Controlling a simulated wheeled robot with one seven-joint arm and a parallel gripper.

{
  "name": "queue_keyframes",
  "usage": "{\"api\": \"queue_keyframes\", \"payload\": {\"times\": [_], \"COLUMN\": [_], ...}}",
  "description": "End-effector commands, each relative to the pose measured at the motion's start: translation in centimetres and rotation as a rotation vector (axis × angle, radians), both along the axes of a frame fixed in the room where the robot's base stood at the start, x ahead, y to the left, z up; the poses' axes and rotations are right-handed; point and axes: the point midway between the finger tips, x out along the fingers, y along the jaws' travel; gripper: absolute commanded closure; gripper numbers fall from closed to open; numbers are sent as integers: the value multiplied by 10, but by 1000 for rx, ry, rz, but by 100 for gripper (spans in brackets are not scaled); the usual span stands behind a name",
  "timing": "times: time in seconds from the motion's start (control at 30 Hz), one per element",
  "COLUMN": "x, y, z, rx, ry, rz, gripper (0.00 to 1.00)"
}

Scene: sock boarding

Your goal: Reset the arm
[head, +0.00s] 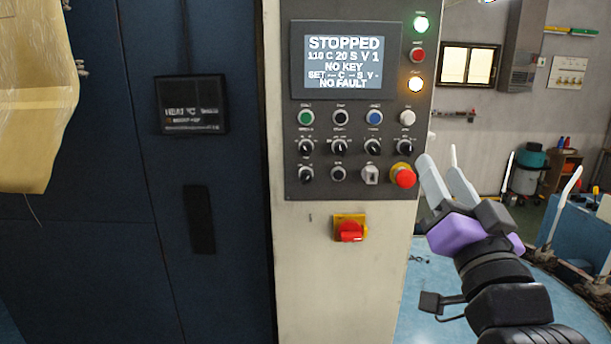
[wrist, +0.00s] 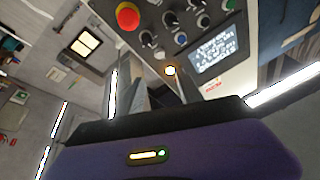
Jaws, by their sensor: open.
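My gripper (head: 437,170) is at the right of the control panel in the head view, with its pale fingers pointing up and apart. Nothing shows between them. The red emergency stop knob (head: 403,176) is just left of the fingertips; I cannot tell whether they touch. The panel's screen (head: 342,62) reads STOPPED, NO KEY and NO FAULT.
A red rotary switch (head: 350,231) on a yellow plate is below the panel. Dark blue cabinet doors (head: 100,260) with a black heat display (head: 193,105) stand at left. A yellowish sheet (head: 40,95) hangs at upper left.

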Motion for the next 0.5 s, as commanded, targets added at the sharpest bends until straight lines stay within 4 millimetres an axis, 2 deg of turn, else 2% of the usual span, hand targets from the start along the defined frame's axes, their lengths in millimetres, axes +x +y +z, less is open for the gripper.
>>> {"api": "queue_keyframes", "payload": {"times": [0.03, 0.1, 0.27, 0.5], "x": [-8, -20, -53, -113], "y": [0, 1, 1, 1], "z": [-23, -47, -104, -182], "rx": [-29, -70, -155, -260], "ry": [4, 0, 1, 41], "rz": [-9, -22, -47, -73], "gripper": [57, 57, 57, 57]}}
